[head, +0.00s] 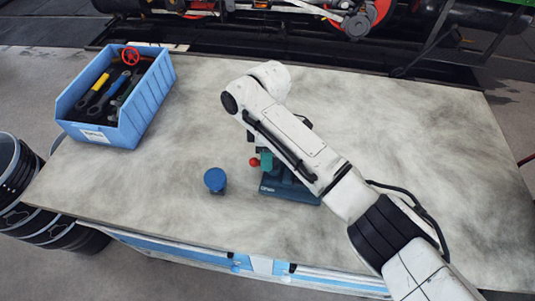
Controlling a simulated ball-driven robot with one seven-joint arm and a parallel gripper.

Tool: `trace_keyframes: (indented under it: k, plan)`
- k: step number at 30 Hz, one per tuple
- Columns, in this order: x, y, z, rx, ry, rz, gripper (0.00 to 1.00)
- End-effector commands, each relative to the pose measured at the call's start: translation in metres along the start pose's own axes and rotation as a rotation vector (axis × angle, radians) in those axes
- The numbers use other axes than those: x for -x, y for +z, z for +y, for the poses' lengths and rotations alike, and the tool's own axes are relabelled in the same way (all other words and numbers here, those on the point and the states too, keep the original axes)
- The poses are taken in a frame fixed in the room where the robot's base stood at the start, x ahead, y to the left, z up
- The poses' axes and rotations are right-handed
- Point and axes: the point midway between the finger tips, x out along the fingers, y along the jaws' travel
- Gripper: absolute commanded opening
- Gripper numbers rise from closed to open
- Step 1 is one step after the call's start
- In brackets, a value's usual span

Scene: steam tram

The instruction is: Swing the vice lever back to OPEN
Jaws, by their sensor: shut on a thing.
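The vice (290,188) is a dark teal block on the workbench, right of the middle and near the front. Pale lettering that seems to read OPEN shows at its front left corner. A red ball knob (254,162), which looks like the end of the vice lever, sticks out at the vice's left side. My arm crosses above the vice and hides most of it and most of the lever. Only a dark sliver of my gripper (251,139) shows below the arm, just above the knob. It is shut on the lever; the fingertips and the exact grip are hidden.
A blue knob-like object (215,180) stands on the workbench (420,150) left of the vice. A blue open bin (150,105) with several tools is at the back left. The bench's right side is clear. Dark round containers (20,185) stand on the floor at left.

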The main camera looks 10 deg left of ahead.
Motion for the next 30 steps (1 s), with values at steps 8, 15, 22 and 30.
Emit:
trace_keyframes:
  k: [8, 15, 22, 30]
  plan:
    - [-0.0018, 0.0011, -0.005, 0.25, -0.003, -0.055, 0.0]
    - [-0.0018, 0.0021, -0.0081, 0.435, -0.002, -0.091, 0.0]
    - [-0.0023, 0.003, -0.01, 0.554, -0.001, -0.116, 0.0]
    - [-0.0024, 0.0034, -0.0108, 0.619, 0.0, -0.128, 0.0]
